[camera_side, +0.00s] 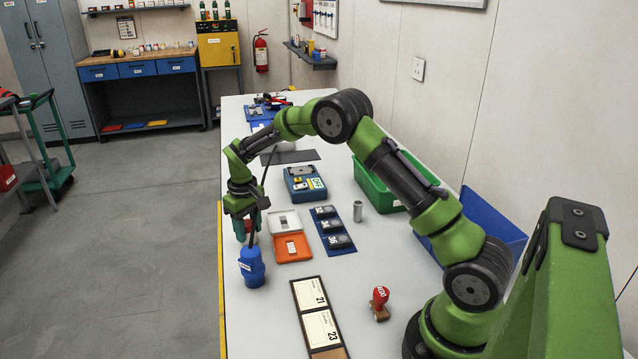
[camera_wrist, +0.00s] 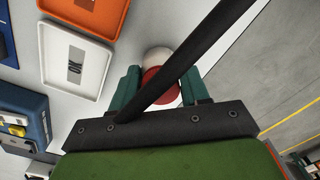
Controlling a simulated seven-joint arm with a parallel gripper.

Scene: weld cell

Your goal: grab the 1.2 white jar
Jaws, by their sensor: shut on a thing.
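A small round jar, white with a red part (camera_wrist: 155,58), sits between the teal fingers of my gripper (camera_wrist: 159,84) in the wrist view. A dark bar crosses in front of part of it.
A blue bottle (camera_side: 252,268) stands just in front of the gripper. A red-topped stamp (camera_side: 380,300) and a label board (camera_side: 318,318) lie nearer.

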